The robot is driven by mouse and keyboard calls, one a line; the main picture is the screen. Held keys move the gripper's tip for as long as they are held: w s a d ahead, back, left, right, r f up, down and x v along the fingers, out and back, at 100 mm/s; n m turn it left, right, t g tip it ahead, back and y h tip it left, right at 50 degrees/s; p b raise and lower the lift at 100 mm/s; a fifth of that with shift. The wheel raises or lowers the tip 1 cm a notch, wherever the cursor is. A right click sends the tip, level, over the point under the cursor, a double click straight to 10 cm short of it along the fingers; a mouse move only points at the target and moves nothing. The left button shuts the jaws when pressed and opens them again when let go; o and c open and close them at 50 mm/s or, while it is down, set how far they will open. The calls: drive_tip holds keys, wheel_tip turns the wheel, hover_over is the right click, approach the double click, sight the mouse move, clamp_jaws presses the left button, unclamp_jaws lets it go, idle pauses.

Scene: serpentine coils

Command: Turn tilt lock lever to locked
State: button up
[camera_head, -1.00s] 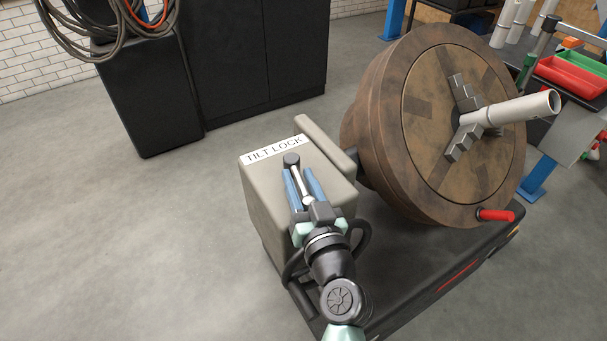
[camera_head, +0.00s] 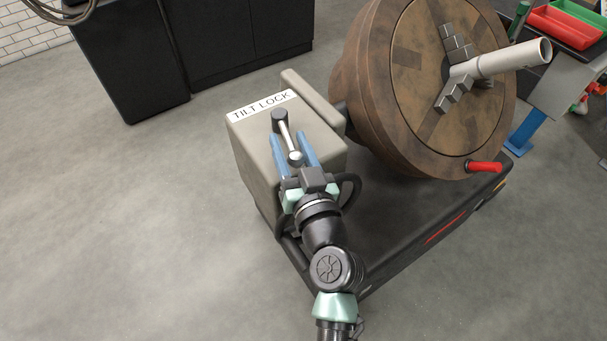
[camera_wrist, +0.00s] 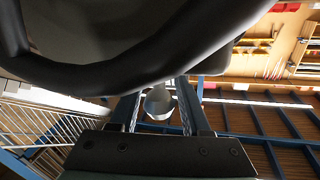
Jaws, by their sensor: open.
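In the wrist view, the pale knob (camera_wrist: 159,103) shows between the two fingers. I cannot tell whether either finger touches the lever.
The beige box (camera_head: 252,160) stands beside a large brown round positioner table (camera_head: 345,75) with a grey chuck and pipe. A dark handwheel (camera_head: 350,190) curves close to my wrist and crosses the wrist view's top. Floor at left is clear.

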drive_tip(key=b+v, duration=0.2)
drive_tip(key=v, duration=0.7)
drive_tip(key=shift+s+d+f, duration=0.1)
drive_tip(key=shift+s+f, duration=0.05)
drive_tip(key=shift+s, duration=0.2)
drive_tip(key=shift+s+d, duration=0.1)
drive_tip(key=shift+s, duration=0.45)
